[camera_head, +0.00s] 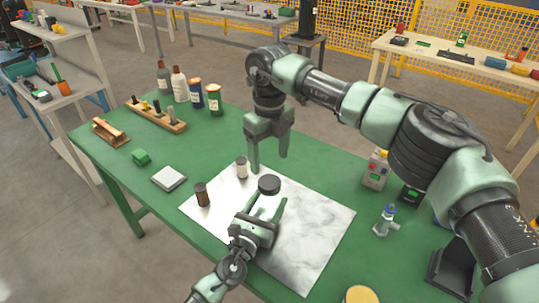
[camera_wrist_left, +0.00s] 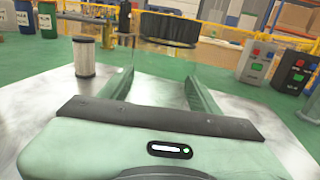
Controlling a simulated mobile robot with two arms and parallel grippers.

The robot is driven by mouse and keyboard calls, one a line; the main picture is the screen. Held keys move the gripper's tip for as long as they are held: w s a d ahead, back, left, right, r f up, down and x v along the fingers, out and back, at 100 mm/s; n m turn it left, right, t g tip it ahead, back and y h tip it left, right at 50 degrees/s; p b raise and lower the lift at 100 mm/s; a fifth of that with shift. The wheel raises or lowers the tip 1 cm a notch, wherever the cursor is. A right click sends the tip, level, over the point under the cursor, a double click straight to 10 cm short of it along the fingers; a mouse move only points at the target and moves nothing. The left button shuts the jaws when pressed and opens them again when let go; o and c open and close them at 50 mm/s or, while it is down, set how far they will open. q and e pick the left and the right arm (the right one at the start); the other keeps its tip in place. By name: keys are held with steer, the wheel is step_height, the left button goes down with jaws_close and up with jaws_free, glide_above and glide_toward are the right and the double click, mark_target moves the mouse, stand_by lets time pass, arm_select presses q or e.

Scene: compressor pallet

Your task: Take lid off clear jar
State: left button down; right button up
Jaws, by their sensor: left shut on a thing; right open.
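The clear jar shows mainly by its black lid (camera_head: 268,184); the lid is on top, and it also shows in the left wrist view (camera_wrist_left: 168,30). Its transparent body (camera_wrist_left: 158,65) is hard to make out against the background. My left gripper (camera_head: 266,205) comes in low from the front and is shut on the jar body below the lid, one finger on each side. My right gripper (camera_head: 269,163) points down, open and empty, with its fingertips slightly behind and above the lid in the head view. I see no contact between it and the lid.
A white marbled mat (camera_head: 310,240) lies on the green table (camera_head: 330,160). A button box (camera_head: 376,170) and a valve-like fitting (camera_head: 385,220) stand right. The mat's right part is clear.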

mark_target(270, 181)
steer(key=m, duration=0.7)
steer(key=shift+m, duration=0.4)
steer(key=m, duration=2)
steer(key=shift+m, duration=0.4)
steer(key=shift+f, duration=0.35)
step_height(270, 181, down, 7)
steer(key=shift+f, duration=0.2)
